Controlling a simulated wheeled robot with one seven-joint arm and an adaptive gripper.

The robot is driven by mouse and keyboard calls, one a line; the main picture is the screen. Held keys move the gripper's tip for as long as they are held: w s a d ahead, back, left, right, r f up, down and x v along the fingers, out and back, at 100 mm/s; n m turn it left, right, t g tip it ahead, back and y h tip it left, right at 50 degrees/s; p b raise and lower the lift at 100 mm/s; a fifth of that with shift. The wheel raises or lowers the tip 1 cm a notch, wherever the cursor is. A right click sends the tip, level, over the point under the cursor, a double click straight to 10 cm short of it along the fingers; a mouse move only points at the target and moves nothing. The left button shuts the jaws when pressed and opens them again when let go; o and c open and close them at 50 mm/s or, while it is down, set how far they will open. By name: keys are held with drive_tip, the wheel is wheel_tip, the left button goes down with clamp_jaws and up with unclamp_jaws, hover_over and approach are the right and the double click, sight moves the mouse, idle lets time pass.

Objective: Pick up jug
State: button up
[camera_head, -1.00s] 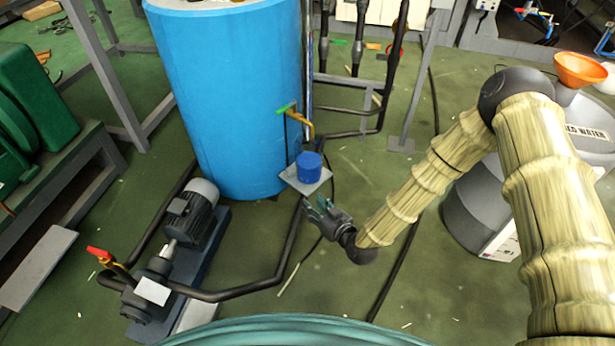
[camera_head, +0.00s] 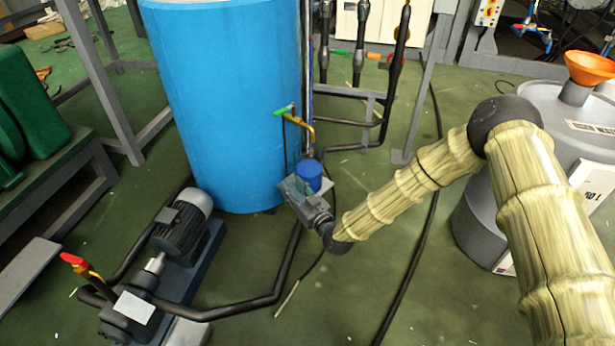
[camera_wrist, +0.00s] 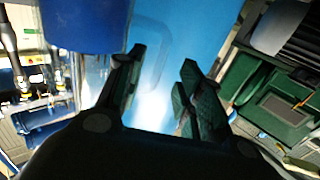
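The blue jug (camera_head: 309,175) stands on a small plate beside the large blue tank, below a valve with a green handle. My gripper (camera_head: 288,187) is just left of and in front of the jug in the head view, partly covering the plate. In the wrist view, the jug (camera_wrist: 85,22) is cut off at the upper left, outside the left finger. My gripper (camera_wrist: 163,60) is open there, with nothing between its fingers. The jug's handle cannot be made out.
The blue tank (camera_head: 230,100) rises close behind the jug. The green-handled valve (camera_head: 290,115) and a vertical pipe are near it. A pump (camera_head: 182,220) and black pipes lie at lower left. A grey drum (camera_head: 490,215) with an orange funnel (camera_head: 587,68) stands at right.

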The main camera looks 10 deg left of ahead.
sight(285, 178)
drive_tip(key=shift+r+b+x, duration=0.2)
drive_tip(key=shift+b+x, duration=0.7)
drive_tip(key=shift+x, duration=0.55)
drive_tip(key=shift+r+b+x, duration=0.15)
drive_tip(key=shift+b+x, duration=0.7)
drive_tip(key=shift+x, duration=0.6)
clamp_jaws()
drive_tip(key=shift+r, duration=0.1)
